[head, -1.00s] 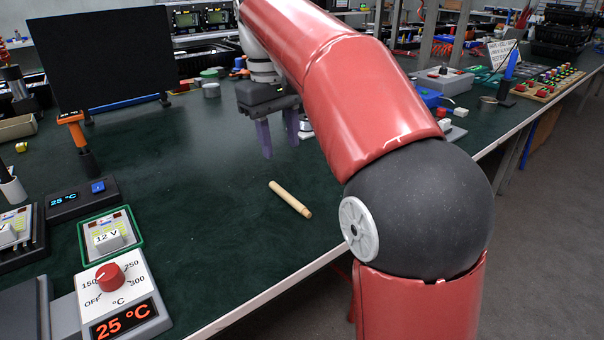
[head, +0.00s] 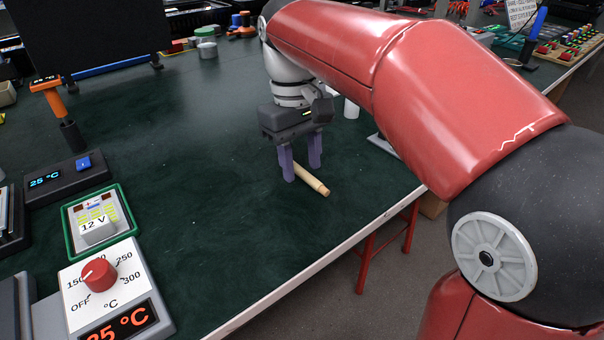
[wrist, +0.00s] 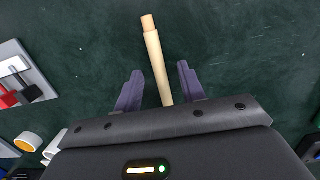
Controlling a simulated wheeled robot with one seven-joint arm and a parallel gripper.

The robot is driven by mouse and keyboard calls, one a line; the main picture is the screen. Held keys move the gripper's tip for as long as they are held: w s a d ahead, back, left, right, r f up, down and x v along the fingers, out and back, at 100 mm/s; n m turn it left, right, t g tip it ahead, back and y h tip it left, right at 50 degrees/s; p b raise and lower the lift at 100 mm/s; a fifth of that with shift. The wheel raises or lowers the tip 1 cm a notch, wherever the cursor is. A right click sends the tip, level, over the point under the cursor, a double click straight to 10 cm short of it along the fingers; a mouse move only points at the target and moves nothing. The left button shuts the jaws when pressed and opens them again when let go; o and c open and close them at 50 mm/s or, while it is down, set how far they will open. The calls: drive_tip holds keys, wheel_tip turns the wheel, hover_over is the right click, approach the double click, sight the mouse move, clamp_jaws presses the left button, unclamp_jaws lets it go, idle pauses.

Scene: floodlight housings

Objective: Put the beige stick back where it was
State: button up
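The beige stick (head: 312,180) lies on the dark green tabletop near the table's front edge, in the head view. In the wrist view the stick (wrist: 155,55) runs up from between my fingers, with a darker, narrower tip at its far end. My gripper (head: 301,175) points down over the stick. In the wrist view my gripper (wrist: 158,82) is open, with one purple finger on each side of the stick and a gap to each. The near end of the stick is hidden behind the gripper body. Whether the fingertips touch the table is unclear.
A temperature unit with a red knob (head: 99,273), a green-framed 12 V unit (head: 97,222) and an orange-handled iron (head: 57,112) stand at the left. A black panel (head: 85,40) stands behind. The middle of the tabletop (head: 190,150) is clear.

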drive_tip(key=shift+f, duration=0.2)
clamp_jaws()
idle(0.6)
